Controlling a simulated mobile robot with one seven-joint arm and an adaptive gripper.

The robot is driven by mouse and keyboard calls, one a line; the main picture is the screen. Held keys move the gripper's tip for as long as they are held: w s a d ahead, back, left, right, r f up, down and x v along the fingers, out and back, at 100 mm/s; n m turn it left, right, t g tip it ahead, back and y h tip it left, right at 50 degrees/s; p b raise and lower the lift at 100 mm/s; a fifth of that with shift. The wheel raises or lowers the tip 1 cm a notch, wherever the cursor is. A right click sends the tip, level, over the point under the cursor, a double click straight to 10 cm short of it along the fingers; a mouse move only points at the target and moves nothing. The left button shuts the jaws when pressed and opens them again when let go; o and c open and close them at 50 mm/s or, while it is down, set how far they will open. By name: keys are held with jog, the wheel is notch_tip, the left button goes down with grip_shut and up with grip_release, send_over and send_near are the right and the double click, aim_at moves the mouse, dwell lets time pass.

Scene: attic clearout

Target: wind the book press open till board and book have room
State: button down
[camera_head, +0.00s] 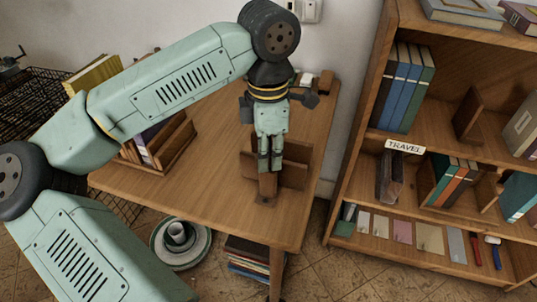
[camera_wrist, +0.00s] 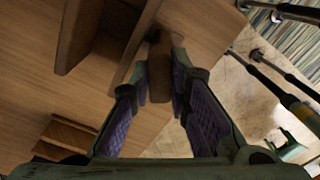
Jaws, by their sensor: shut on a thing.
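The wooden book press (camera_head: 293,172) stands near the right end of the table, with upright boards and a short upright block (camera_head: 267,186) at its front. My gripper (camera_head: 270,166) points down over the press, and its fingers are closed on a brown wooden part of it. In the wrist view my gripper (camera_wrist: 162,85) has purple-padded fingers on either side of this wooden part (camera_wrist: 160,55). My arm and fingers hide part of the press. I cannot make out a loose board or book in the press.
The wooden table (camera_head: 215,205) is clear in front of the press. A wooden book rack (camera_head: 165,150) stands at its left. A bookcase (camera_head: 350,190) with a TRAVEL label stands close on the right. Plates and a cup (camera_head: 180,240) lie on the tiled floor.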

jog(key=n+b, duration=0.1)
jog(key=n, duration=0.2)
jog(key=shift+n, duration=0.3)
jog(key=shift+f+n+b, duration=0.15)
jog(key=shift+n+b, duration=0.55)
jog(key=shift+n, duration=0.1)
jog(key=n+b, duration=0.1)
jog(key=n, duration=0.2)
jog(key=n+b, duration=0.1)
jog(key=n, duration=0.1)
jog(key=shift+n, duration=0.4)
jog(key=shift+n+b, duration=0.4)
jog(key=shift+n, duration=0.7)
